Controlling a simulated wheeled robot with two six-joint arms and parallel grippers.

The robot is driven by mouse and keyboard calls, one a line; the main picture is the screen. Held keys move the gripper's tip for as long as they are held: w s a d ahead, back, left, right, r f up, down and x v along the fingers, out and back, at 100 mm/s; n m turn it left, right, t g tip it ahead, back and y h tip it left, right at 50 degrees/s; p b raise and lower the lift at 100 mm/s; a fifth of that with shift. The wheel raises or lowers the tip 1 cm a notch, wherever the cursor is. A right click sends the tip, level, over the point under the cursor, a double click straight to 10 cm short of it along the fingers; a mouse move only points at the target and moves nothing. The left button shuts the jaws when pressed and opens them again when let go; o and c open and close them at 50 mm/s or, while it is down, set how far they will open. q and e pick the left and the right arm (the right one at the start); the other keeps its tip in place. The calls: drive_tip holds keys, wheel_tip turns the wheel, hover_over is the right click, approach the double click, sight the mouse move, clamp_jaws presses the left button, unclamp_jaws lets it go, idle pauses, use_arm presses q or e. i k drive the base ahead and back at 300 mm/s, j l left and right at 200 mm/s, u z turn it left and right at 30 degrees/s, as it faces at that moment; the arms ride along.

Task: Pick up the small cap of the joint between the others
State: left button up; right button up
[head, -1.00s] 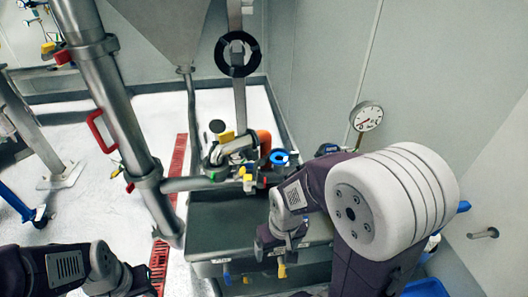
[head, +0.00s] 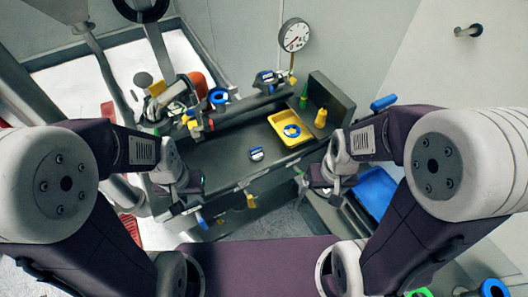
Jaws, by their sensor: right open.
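A small blue-and-white piece (head: 257,154), possibly the cap, lies alone on the dark bench top. Another blue ring-shaped piece (head: 292,130) lies in a yellow tray (head: 276,118). A blue ring (head: 218,96) sits by the cluster of joints at the back left of the bench. I cannot tell for sure which of these is the small cap. My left gripper (head: 186,207) is at the bench's front left, apart from these pieces; its jaws are too small to read. My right gripper (head: 335,197) is open near the front right edge, apart from the pieces.
A yellow bottle (head: 320,118) and a green bottle (head: 304,99) stand right of the tray. A pressure gauge (head: 294,36) is behind the bench (head: 215,155). A blue bin (head: 374,192) is to the right. The bench's middle is mostly clear.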

sight(256, 153)
drive_tip(key=i+j+u, duration=0.1)
drive_tip(key=u, duration=0.25)
drive_tip(key=i+j+u, duration=0.15)
drive_tip(key=j+u, duration=0.2)
